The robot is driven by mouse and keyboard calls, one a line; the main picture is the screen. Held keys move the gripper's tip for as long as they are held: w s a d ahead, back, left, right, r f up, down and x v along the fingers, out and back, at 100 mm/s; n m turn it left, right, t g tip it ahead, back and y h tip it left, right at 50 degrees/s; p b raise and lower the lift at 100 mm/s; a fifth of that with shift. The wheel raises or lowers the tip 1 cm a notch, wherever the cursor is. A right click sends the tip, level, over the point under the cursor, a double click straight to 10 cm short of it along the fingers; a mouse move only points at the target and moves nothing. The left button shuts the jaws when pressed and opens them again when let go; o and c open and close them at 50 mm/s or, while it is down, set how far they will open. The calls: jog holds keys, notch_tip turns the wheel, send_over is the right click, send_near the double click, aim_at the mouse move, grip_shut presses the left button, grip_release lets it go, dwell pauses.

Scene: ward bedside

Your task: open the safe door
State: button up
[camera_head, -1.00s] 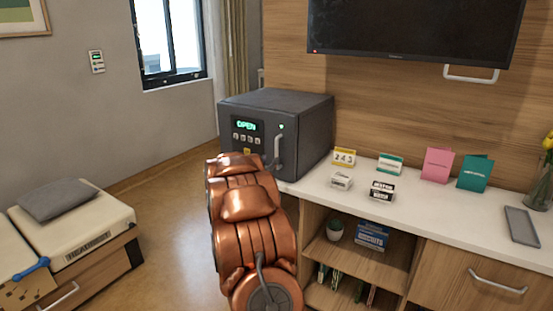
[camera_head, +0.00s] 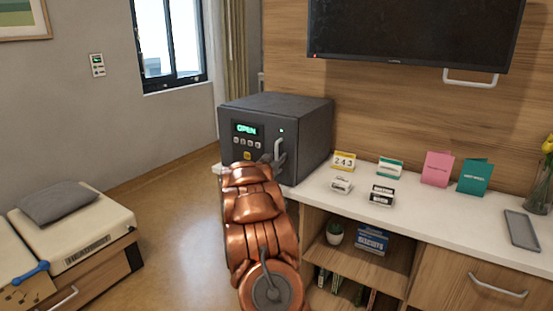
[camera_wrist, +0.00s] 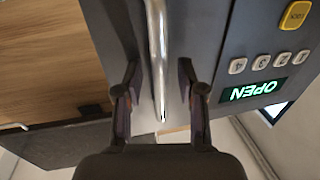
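The dark grey safe (camera_head: 300,112) stands at the left end of the white counter, and its display reads OPEN. Its door (camera_head: 233,150) looks closed, with a vertical metal handle (camera_head: 278,150) at the door's right side. In the wrist view the handle (camera_wrist: 157,50) runs down between the two fingers of my gripper (camera_wrist: 160,105). The fingers are apart, with a gap on both sides of the handle. The display and keypad show upside down in the wrist view.
Open shelves lie below. The floor left of the safe is clear up to the bed (camera_head: 75,235).

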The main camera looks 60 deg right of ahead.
jog(key=shift+c, duration=0.3)
grip_shut()
dwell(0.4)
